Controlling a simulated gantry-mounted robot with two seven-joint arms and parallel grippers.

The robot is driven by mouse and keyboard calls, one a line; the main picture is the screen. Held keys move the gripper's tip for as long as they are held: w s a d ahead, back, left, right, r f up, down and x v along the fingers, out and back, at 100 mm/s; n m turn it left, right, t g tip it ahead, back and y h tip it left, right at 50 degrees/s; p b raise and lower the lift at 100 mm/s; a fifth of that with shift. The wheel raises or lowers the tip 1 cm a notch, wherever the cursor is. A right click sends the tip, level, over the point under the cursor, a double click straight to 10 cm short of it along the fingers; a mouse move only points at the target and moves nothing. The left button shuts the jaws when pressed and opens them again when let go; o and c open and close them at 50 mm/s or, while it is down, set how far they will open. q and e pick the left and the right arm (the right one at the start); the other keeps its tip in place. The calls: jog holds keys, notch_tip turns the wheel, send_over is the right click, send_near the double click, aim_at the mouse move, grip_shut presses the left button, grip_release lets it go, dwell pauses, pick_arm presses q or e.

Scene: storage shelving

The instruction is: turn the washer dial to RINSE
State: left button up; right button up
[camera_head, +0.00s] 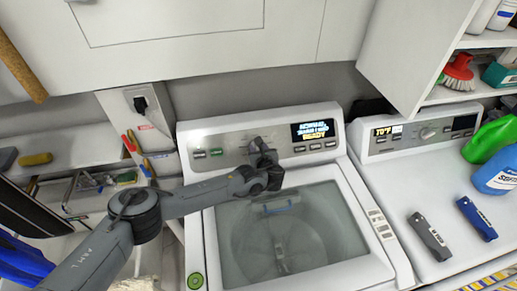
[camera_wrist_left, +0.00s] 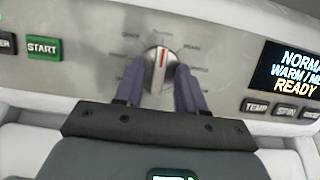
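The washer (camera_head: 190,230) stands in the middle of the head view, its control panel at the back. The round silver dial (camera_wrist_left: 160,62) shows in the left wrist view, its red mark pointing nearly straight up. Small labels ring it, too blurred to read surely. My left gripper (camera_wrist_left: 160,72) has one purple-grey finger on each side of the dial, open around it; I cannot tell whether they touch it. In the head view my left gripper (camera_head: 262,148) hides most of the dial. The washer display (camera_head: 313,130) reads NORMAL and READY. My right gripper is not in view.
The green START button (camera_wrist_left: 44,47) lies left of the dial, and TEMP and SPIN buttons lie right. A dryer (camera_head: 400,185) stands to the right with two small dark objects on its top. Bottles (camera_head: 492,140) stand at its right. A cabinet (camera_head: 200,30) hangs above the panel.

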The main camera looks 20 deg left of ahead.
pick_arm(q)
jog(key=shift+w+a, duration=0.1)
jog(key=shift+c, duration=0.4)
grip_shut()
jog(key=shift+f, duration=0.1)
